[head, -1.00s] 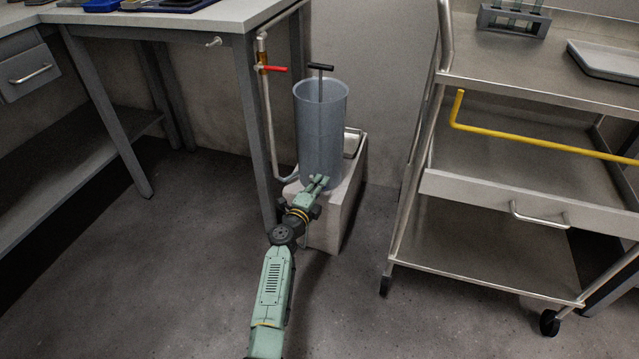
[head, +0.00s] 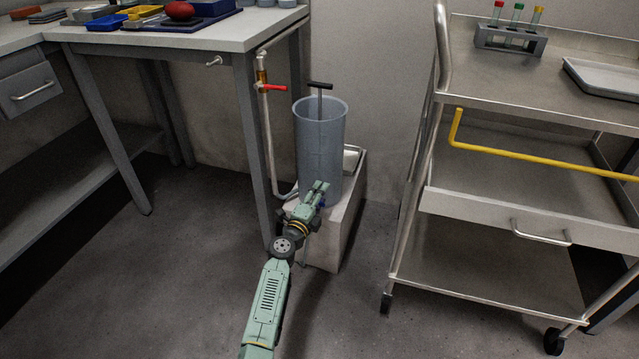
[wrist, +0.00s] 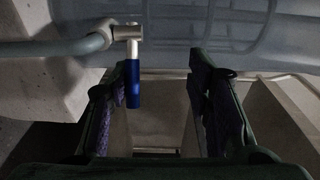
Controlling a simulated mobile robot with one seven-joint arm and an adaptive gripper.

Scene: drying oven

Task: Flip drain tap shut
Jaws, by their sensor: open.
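The drain tap has a metal body (wrist: 126,32) and a blue lever (wrist: 132,85), seen in the wrist view. A grey hose joins the body from the left, and the lever points down in that picture. My gripper (wrist: 152,85) is open, with one finger on each side. The lever shows between the fingers, nearer the left one; I cannot tell whether it touches. In the head view my gripper (head: 320,187) is at the lower front of the grey-blue cylinder (head: 320,140), and the tap is mostly hidden there.
The cylinder stands on a pale block (head: 345,215). A red-handled tap (head: 273,88) is on the pipe at left, beside the bench (head: 215,35). A steel cart (head: 480,185) with a yellow bar (head: 540,157) stands at right. Floor in front is clear.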

